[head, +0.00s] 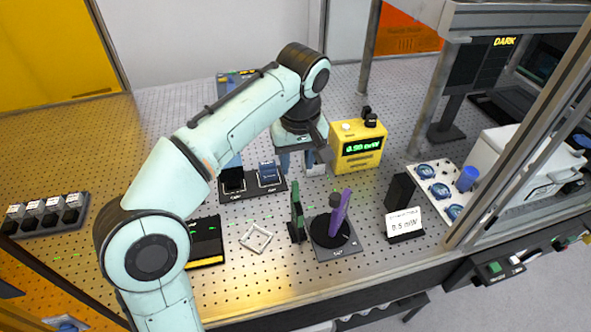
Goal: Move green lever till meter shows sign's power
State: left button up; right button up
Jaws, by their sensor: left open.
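The green lever (297,214) looks like a thin upright green piece on the perforated table, left of a purple lever (341,211) on a round black base. The yellow meter (358,147) stands behind, with green digits that look like 0.90 mW. The white sign (404,222) at the right seems to read 0.5 mW; its first digit is unclear. My left gripper (299,161) is open, pointing down behind the green lever and left of the meter, apart from both levers. My right gripper is out of view.
Black mounts with small blocks (268,172) stand close to the left gripper. A square frame (256,238) lies left of the green lever. A black block (399,190) stands behind the sign. A white tray with blue discs (423,170) and a metal post lie to the right.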

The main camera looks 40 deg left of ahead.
pick_arm(q)
jog(key=r, duration=0.2)
jog(key=r+p, duration=0.1)
jog(key=r, duration=0.1)
jog(key=shift+s+d+r, duration=0.2)
jog(key=shift+r, duration=0.15)
